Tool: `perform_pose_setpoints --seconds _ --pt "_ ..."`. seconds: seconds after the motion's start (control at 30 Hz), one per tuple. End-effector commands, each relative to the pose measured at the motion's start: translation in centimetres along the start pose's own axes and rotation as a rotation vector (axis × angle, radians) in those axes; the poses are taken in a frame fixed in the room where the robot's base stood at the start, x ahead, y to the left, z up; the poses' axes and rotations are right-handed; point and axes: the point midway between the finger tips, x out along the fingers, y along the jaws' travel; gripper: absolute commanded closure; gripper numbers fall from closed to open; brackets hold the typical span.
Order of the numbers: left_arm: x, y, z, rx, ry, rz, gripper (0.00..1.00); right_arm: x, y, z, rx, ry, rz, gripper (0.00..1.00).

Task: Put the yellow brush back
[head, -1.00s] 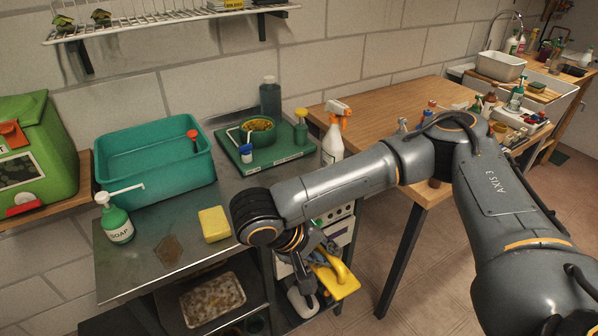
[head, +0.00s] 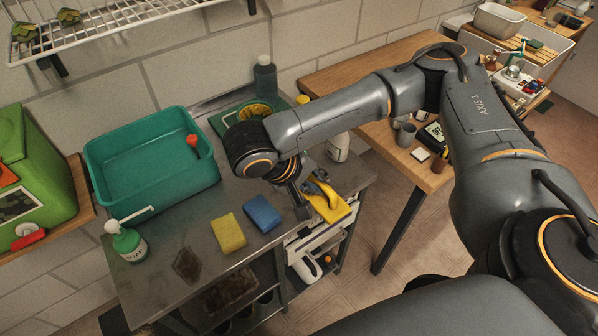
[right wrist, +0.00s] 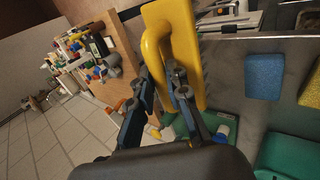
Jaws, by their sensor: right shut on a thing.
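The yellow brush (head: 333,208) has a flat body and a looped handle. My right gripper (head: 312,192) is shut on its handle and holds it by the right front edge of the metal table (head: 190,225). In the right wrist view the brush (right wrist: 187,35) reaches up from between the fingers (right wrist: 163,95), with dark bristles along its right side. My left gripper is not in view.
A yellow sponge (head: 228,232) and a blue sponge (head: 262,213) lie left of the brush. A teal basin (head: 150,185), a soap bottle (head: 128,243) and a green tray (head: 222,118) stand on the table. A wooden table (head: 330,80) is at the right.

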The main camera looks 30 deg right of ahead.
Motion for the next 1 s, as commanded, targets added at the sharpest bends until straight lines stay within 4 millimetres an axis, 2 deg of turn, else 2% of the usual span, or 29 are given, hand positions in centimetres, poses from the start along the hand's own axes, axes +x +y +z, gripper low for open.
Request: perform_pose_setpoints --seconds 0.37,0.5,0.7,0.87,1.0 --pt "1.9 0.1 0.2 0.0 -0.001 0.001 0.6 5.7 0.4 -7.5 0.004 -0.008 0.001 1.0" --pt "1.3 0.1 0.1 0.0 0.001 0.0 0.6 7.7 -0.1 -9.4 0.001 -0.004 0.003 1.0" --pt "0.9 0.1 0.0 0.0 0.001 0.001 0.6 10.0 -0.9 -11.1 -0.001 -0.002 0.001 1.0" --pt "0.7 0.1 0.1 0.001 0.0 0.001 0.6 11.0 -1.2 -11.8 0.001 -0.002 0.002 1.0" --pt "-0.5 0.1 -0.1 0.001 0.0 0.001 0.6 12.5 -2.3 -11.8 -0.003 -0.003 0.004 1.0"
